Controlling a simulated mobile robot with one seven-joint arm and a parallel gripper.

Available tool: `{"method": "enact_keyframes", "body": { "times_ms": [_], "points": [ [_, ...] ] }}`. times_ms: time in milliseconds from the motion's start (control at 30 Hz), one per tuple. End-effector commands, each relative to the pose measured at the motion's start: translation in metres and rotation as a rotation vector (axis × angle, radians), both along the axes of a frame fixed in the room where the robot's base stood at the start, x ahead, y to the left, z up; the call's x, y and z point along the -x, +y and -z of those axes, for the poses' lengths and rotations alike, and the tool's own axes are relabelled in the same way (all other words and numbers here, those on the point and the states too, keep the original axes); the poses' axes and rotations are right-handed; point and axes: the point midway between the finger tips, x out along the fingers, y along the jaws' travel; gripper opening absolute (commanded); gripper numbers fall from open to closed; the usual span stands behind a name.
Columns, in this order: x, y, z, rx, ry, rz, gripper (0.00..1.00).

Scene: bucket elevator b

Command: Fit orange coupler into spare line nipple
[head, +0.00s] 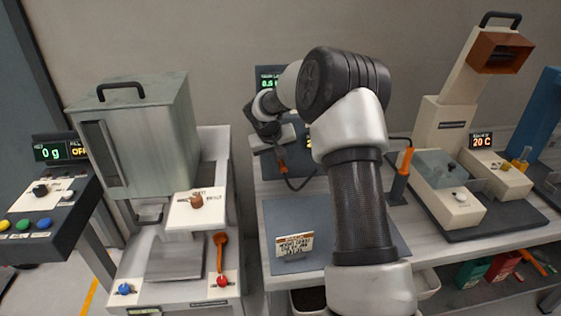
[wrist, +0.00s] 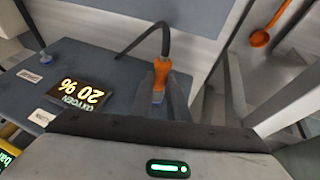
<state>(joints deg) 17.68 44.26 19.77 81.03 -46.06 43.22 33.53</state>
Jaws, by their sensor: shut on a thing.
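The orange coupler (head: 282,166) hangs just below my gripper (head: 272,132) in the head view, with a dark hose running from it. In the wrist view the orange coupler (wrist: 161,72) stands beyond the gripper's dark front edge, its hose curving away to the left. A small bluish piece shows at its near end, between grey finger-like parts (wrist: 170,98). My gripper is shut on the coupler; the exact contact is partly hidden. I cannot make out the spare line nipple in either view.
An oxygen display (wrist: 82,95) reading 20 % stands on the dark panel beside the coupler. The bench (head: 445,240) carries a dark mat with a label card (head: 294,246). An orange-handled tool (head: 403,162) stands right of my arm. A grey-green machine (head: 150,130) stands left.

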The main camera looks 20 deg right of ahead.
Motion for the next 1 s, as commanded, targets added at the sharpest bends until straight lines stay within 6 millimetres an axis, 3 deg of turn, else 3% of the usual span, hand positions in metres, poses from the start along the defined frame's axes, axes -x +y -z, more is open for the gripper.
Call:
{"method": "enact_keyframes", "body": {
  "times_ms": [567,1000],
  "points": [
    [0.008,0.001,0.0,0.001,-0.002,0.0,0.0],
    [0.025,0.005,0.001,0.001,-0.001,0.0,0.0]
  ]
}}
